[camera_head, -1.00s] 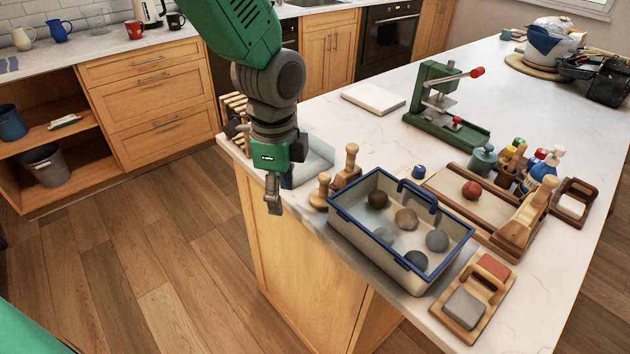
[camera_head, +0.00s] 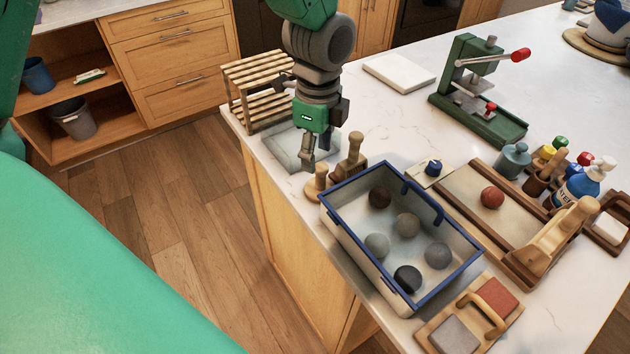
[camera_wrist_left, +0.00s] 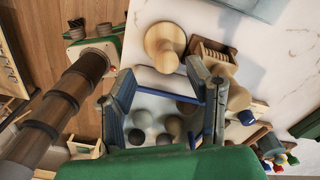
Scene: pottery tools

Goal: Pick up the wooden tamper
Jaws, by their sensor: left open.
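The wooden tamper (camera_head: 316,184) stands near the counter's front edge, just left of the blue-rimmed bin. In the left wrist view it appears as a pale round piece with a knob (camera_wrist_left: 164,46), beyond the fingertips. My left gripper (camera_head: 307,158) hangs above the counter edge, slightly behind and above the tamper, apart from it. In the wrist view its two fingers (camera_wrist_left: 160,80) are spread with nothing held between them. My right gripper is in neither view.
A ridged wooden block with a handle (camera_head: 352,158) stands close right of the tamper. The blue-rimmed bin (camera_head: 336,222) holds several clay balls. A slatted wooden rack (camera_head: 258,92) stands at the left, and a green press (camera_head: 480,95) farther back.

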